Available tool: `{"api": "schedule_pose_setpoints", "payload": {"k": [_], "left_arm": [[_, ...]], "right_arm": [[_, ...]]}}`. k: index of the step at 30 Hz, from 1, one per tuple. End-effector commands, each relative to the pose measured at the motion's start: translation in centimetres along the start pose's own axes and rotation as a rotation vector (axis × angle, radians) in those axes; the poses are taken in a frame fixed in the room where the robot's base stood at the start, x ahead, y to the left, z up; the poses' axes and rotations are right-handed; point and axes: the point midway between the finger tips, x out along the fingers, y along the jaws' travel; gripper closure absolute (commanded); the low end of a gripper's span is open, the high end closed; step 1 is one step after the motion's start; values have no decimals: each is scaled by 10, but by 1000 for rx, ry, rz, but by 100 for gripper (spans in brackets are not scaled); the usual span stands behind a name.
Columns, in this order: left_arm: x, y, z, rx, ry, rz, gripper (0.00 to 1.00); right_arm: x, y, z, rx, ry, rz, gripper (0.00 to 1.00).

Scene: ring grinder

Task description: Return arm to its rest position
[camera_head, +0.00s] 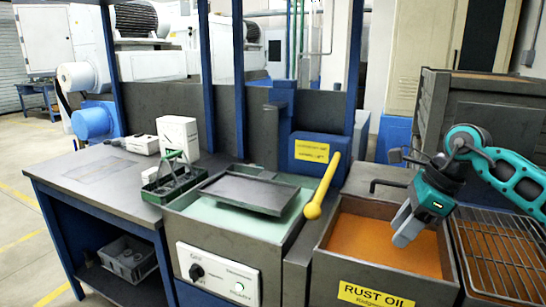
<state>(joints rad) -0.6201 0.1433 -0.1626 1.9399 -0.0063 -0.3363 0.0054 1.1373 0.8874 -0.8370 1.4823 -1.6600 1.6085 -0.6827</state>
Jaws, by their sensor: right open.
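My right arm (505,172) comes in from the right, teal and dark grey. Its gripper (403,232) points down over the rust oil tank (330,243), which holds orange liquid and bears a yellow "RUST OIL" label. The jaws are open, and no part shows between them. The view does not settle whether the fingertips touch the liquid. My left gripper is not in view.
A wire rack (500,262) lies right of the tank. Left of it stand the grinder with a dark tray (248,192), a yellow lever (322,190) and a control panel (217,277). A green carrier (172,183) and white boxes (177,134) sit on the left table.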

Motion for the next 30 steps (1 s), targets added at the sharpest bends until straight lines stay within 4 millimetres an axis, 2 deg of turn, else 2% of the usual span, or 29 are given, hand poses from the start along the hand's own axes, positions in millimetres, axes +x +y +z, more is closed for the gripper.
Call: {"api": "schedule_pose_setpoints", "payload": {"k": [1, 3, 6, 9, 12, 15, 19, 22, 26, 29, 30], "left_arm": [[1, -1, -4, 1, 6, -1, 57], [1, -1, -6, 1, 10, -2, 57], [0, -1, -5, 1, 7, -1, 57], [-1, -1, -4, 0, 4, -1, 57], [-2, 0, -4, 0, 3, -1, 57], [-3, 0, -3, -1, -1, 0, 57], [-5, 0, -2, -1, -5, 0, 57], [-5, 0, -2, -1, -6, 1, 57], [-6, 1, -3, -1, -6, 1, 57], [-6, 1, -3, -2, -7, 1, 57], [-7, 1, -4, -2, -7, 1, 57]], "right_arm": [[25, 17, 19, 10, -89, 63, 58], [54, 43, 49, 52, -239, 156, 58], [83, 83, 90, 165, -462, 307, 58], [98, 116, 123, 334, -675, 464, 58], [102, 139, 146, 556, -867, 620, 58], [104, 148, 156, 826, -1036, 770, 58], [111, 146, 148, 1235, -1211, 940, 58], [127, 140, 124, 1594, -1307, 1048, 58], [161, 140, 75, 2105, -1377, 1141, 58], [196, 154, 26, 2521, -1380, 1168, 58], [210, 164, 6, -2536, 1293, -1101, 58]]}}
